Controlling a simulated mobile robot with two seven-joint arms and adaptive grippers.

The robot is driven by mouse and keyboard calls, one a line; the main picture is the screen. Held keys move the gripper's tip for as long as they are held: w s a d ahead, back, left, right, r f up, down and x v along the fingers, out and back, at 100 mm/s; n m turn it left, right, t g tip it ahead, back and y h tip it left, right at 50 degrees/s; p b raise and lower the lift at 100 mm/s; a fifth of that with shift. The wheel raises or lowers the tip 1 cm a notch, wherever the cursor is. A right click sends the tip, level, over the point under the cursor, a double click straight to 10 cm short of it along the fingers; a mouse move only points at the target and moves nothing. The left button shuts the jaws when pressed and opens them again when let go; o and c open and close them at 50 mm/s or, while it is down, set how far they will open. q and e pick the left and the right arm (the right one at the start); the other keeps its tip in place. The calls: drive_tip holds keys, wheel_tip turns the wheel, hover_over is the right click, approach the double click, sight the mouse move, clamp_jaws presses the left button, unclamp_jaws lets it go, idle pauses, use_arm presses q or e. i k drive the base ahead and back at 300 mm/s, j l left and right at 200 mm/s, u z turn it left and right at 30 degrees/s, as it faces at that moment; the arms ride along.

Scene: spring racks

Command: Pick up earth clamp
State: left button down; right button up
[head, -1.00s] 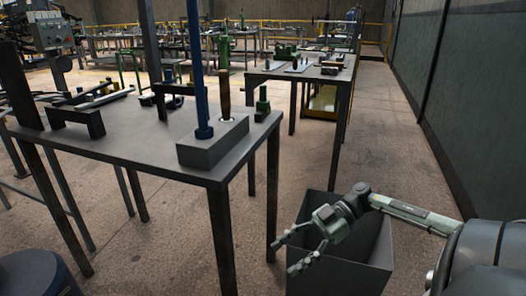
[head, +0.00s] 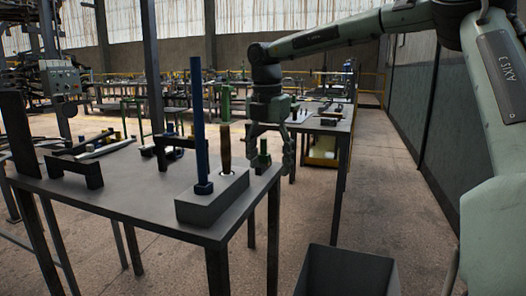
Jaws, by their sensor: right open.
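A small dark green upright piece, which may be the earth clamp (head: 263,157), stands near the right corner of the near table (head: 125,205). I cannot tell for certain that it is the clamp. My right gripper (head: 269,152) points down at that corner, open and empty. Its fingers show on both sides of the green piece in the picture. Whether they touch it cannot be told. My left gripper is not in view.
A grey block (head: 212,207) on the table holds a tall blue post (head: 198,120) and a green-and-brown rod (head: 225,145) close left of my gripper. Black brackets (head: 75,172) stand further left. A grey bin (head: 346,272) stands on the floor at the right.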

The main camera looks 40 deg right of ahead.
sight(264, 157)
drive_tip(key=i+l, duration=0.7)
drive_tip(key=l, duration=0.2)
